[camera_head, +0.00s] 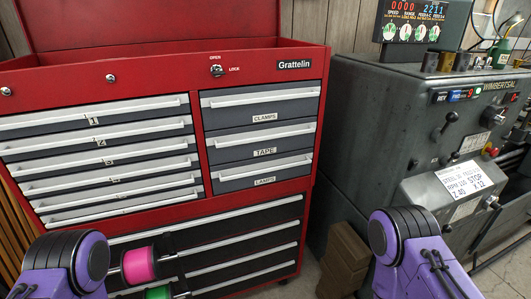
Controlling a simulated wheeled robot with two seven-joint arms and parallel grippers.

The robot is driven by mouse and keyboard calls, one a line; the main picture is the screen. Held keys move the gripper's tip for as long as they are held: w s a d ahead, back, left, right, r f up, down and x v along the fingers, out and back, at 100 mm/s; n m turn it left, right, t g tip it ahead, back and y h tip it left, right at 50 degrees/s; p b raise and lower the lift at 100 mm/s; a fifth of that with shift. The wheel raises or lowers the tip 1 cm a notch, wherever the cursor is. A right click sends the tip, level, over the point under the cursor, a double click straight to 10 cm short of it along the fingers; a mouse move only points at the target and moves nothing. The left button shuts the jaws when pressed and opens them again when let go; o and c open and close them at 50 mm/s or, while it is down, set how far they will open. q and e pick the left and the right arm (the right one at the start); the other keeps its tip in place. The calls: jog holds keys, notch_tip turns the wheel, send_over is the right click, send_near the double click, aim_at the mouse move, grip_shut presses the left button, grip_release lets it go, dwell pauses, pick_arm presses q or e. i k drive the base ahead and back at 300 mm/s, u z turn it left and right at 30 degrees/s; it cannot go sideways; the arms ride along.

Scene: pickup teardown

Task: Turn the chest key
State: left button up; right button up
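The red tool chest (165,75) stands at left and centre, its lid raised. The chest key (216,70) sits in the lock on the upper front panel, between the OPEN mark above and the LOCK mark at its right. It is small, and its exact angle is hard to tell. Purple and black links of my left arm show at bottom left and of my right arm at bottom right. Neither gripper shows, so I cannot tell whether they hold anything. No part of my arms touches the key.
Labelled grey drawers, including the TAPE drawer (262,139), look shut. A pink roll (139,265) and a green roll (158,293) are in front of the lower drawers. A dark grey lathe (370,110) stands at right, with a brown block (345,258) beside it. The space before the key is clear.

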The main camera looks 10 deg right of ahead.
aim_at(217, 72)
jog(key=z, duration=0.65)
jog(key=i, duration=1.05)
jog(key=u, duration=1.6)
